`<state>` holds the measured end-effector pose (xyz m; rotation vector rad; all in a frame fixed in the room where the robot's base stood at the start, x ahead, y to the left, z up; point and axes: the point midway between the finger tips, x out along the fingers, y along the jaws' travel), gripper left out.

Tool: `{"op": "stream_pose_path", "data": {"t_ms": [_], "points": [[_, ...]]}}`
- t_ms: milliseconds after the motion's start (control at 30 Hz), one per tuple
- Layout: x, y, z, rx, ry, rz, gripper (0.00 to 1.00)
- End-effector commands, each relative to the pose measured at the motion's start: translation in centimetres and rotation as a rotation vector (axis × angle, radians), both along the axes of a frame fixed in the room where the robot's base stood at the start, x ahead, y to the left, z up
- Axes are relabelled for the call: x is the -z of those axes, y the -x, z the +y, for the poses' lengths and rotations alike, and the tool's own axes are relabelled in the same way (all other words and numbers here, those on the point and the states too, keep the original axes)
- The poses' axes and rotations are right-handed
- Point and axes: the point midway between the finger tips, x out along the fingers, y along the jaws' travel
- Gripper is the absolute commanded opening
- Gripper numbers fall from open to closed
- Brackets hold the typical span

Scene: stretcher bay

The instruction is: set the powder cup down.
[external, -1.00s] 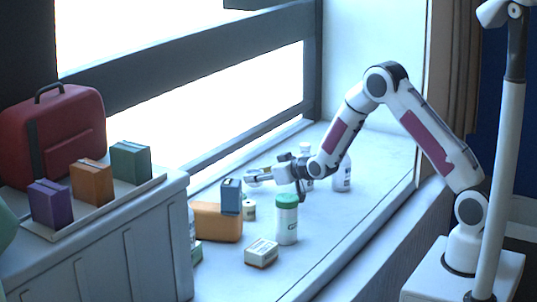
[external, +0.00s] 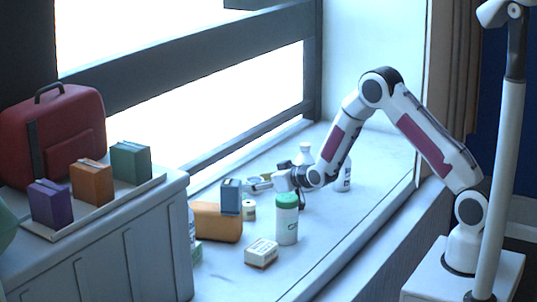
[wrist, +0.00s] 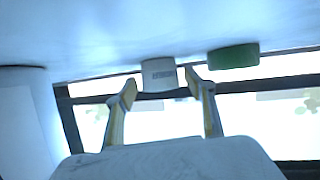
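The powder cup appears to be the small pale round cup with a dark label (external: 249,210), standing upright on the sill beside the orange box. It also shows in the wrist view (wrist: 158,75), where the picture is upside down and the cup's base meets the surface. My gripper (external: 256,184) is low over the sill, just above and behind the cup in the external view. In the wrist view its two fingers (wrist: 161,87) are spread, with a gap on each side of the cup. It holds nothing.
An orange box (external: 217,222) and an upright blue box (external: 231,197) stand left of the cup. A green-capped white bottle (external: 287,222) and a cream box (external: 261,252) stand in front. A white bottle (external: 305,154) stands behind my wrist. A low green round object (wrist: 233,57) is near the cup.

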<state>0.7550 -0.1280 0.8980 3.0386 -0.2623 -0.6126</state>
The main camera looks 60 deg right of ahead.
Motion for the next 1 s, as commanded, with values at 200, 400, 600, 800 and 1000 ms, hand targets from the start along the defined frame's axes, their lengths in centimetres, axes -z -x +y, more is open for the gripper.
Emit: {"op": "stream_pose_path", "data": {"t_ms": [200, 400, 600, 800, 1000], "points": [[-0.1, 0.0, 0.0, 0.0, 0.0, 0.0, 0.54], [-0.5, 0.2, 0.0, 0.0, 0.0, -0.001, 0.54], [-0.9, 1.4, 0.3, 0.0, 0.0, 0.0, 0.54], [-1.7, 3.2, 0.6, 0.0, 0.0, 0.0, 0.54], [-2.5, 5.1, 1.0, 0.0, 0.0, 0.0, 0.54]]}}
